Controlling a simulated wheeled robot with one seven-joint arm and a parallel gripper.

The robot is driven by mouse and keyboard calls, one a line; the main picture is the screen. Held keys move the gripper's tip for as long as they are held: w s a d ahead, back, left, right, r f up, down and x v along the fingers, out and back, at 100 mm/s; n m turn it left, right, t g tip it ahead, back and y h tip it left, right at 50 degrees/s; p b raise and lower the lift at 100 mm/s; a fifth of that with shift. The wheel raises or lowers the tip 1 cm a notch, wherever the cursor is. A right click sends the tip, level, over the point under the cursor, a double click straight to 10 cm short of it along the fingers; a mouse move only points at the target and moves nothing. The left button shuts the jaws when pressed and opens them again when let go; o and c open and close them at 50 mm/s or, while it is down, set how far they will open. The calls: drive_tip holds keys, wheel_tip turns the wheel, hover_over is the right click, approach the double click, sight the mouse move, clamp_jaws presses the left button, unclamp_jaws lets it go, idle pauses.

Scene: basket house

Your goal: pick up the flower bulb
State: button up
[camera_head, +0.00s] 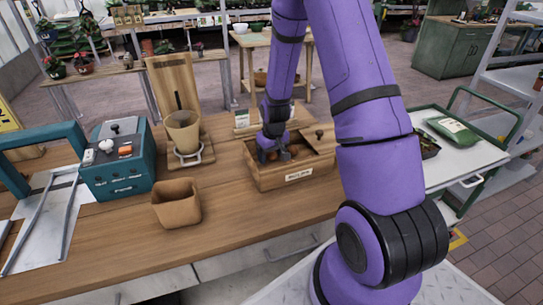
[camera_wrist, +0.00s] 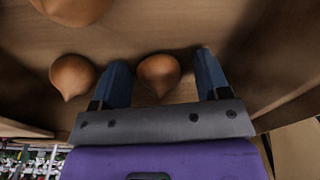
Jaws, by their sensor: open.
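My gripper (camera_head: 271,155) reaches down into a wooden box (camera_head: 262,180) with a label on its front, standing on the wooden workbench. In the wrist view my gripper (camera_wrist: 166,78) is open, with one blue finger on each side of a brown flower bulb (camera_wrist: 159,71). A gap shows between the bulb and the right finger; the left finger is closer to it. A second bulb (camera_wrist: 73,75) lies just left of the left finger. A third bulb (camera_wrist: 74,8) is partly cut off at the top left. In the head view the bulbs are mostly hidden by my gripper.
The box's walls stand close around my gripper, and a wooden lid piece (camera_head: 318,138) covers its right part. A brown square pot (camera_head: 177,204), a teal device (camera_head: 118,160) and a pot on a stand (camera_head: 184,131) are to the left. The front of the workbench (camera_head: 240,225) is clear.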

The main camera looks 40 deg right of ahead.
drive_tip(key=shift+c, duration=0.2)
drive_tip(key=c, duration=1)
drive_tip(key=shift+o, duration=0.2)
wheel_tip(320, 180, up, 10)
